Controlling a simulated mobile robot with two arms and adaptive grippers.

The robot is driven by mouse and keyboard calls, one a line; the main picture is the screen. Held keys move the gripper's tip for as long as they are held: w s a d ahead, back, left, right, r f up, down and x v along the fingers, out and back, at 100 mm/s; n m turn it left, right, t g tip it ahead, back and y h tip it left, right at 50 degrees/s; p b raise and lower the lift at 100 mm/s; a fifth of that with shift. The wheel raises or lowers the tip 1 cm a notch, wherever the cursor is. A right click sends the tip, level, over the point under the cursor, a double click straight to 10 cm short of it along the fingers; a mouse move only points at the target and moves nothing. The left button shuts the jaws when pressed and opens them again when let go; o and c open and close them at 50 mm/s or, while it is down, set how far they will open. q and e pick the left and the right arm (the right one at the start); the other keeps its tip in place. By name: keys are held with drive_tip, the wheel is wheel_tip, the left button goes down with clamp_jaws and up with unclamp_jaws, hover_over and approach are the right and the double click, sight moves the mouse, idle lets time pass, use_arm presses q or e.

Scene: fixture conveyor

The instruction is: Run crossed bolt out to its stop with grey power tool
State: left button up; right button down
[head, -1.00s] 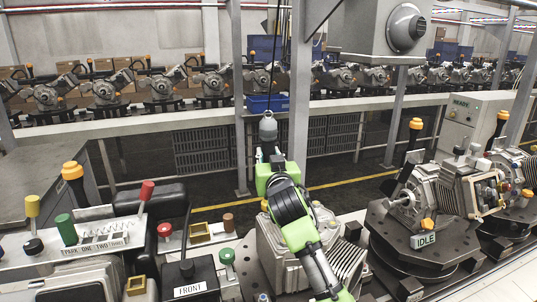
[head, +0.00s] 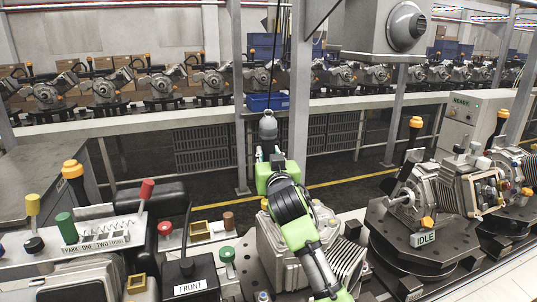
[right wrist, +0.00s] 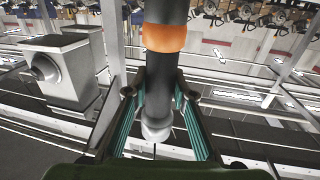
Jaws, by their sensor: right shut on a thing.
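The grey power tool (head: 267,128) hangs upright on a dark cable in the middle of the head view. My right gripper (head: 268,158) is shut around it, below its grey top. In the right wrist view the tool's dark body (right wrist: 163,78), with an orange band and a pale grey end, lies between the teal fingers of my right gripper (right wrist: 159,94). I cannot make out a crossed bolt; my right arm covers part of the grey machine unit (head: 275,245) below. My left gripper is not in view.
A control panel (head: 95,238) with coloured levers stands at front left, beside a box marked FRONT (head: 190,276). A turntable (head: 405,222) with an IDLE sign (head: 424,239) carries a motor unit at right. A grey housing (head: 385,28) overhangs at upper right.

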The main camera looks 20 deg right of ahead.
drive_tip(key=shift+f+b, duration=0.4)
drive_tip(key=shift+f, duration=0.25)
drive_tip(key=shift+s+f, duration=0.1)
drive_tip(key=shift+f, duration=0.3)
idle(1.1)
drive_tip(key=shift+r, duration=0.25)
idle(3.8)
drive_tip(key=shift+r+p, duration=0.1)
drive_tip(key=shift+p, duration=0.25)
